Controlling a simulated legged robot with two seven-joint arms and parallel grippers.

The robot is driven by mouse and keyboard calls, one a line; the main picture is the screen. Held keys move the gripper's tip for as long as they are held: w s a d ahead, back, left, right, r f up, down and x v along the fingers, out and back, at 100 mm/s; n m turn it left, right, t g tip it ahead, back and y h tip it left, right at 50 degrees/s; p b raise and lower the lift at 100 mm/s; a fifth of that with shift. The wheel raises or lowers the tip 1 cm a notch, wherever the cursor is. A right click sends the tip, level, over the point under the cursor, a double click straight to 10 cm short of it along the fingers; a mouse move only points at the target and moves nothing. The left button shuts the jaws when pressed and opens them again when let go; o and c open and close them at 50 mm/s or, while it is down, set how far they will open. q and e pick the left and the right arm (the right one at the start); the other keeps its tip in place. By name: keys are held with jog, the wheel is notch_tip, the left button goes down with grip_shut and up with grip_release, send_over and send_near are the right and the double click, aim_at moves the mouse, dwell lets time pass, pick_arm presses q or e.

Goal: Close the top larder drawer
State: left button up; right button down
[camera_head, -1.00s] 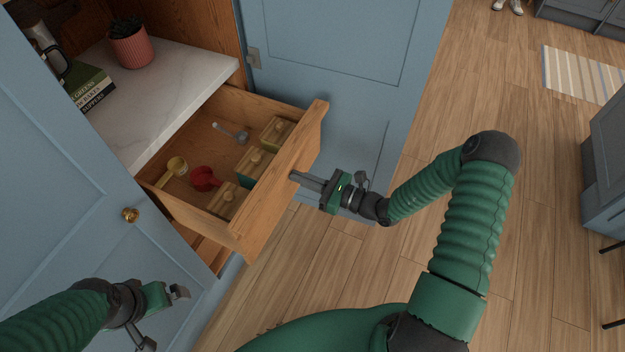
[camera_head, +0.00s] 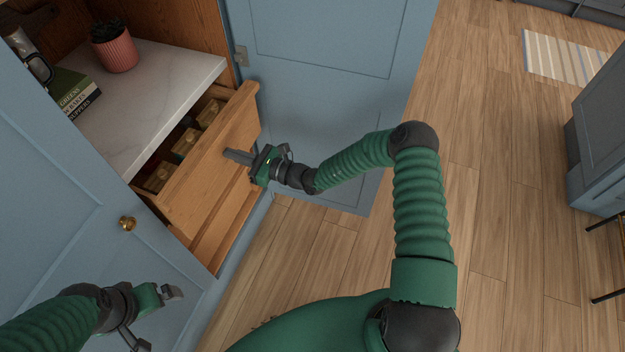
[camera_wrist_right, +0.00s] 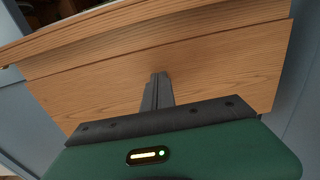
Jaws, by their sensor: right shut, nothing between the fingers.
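The top larder drawer (camera_head: 208,158) is wooden and stands partly open below the marble shelf. Its front panel also fills much of the right wrist view (camera_wrist_right: 220,65). Several lidded boxes (camera_head: 184,143) show in the narrow gap behind the front. My right gripper (camera_head: 228,154) is shut and empty, with its fingertips at the outer face of the drawer front; they appear to touch it. In the right wrist view the shut fingers (camera_wrist_right: 157,92) point at the wood. My left gripper (camera_head: 176,292) is at the lower left, apart from the drawer; its jaw state is unclear.
A marble shelf (camera_head: 165,80) above holds a potted plant (camera_head: 114,50), books (camera_head: 74,92) and a metal jug. Blue doors stand open on the left (camera_head: 60,190) and right (camera_head: 320,90). Another wooden front (camera_head: 222,230) lies below.

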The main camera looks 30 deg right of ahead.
aim_at(196, 139)
jog(key=b+x, duration=0.3)
jog(key=x, duration=0.9)
jog(key=shift+w+a+f, duration=0.1)
jog(key=shift+w+a, duration=0.05)
jog(key=shift+a, duration=0.05)
jog(key=shift+r, duration=0.3)
jog(key=shift+w+r, duration=0.1)
jog(key=shift+r, duration=0.1)
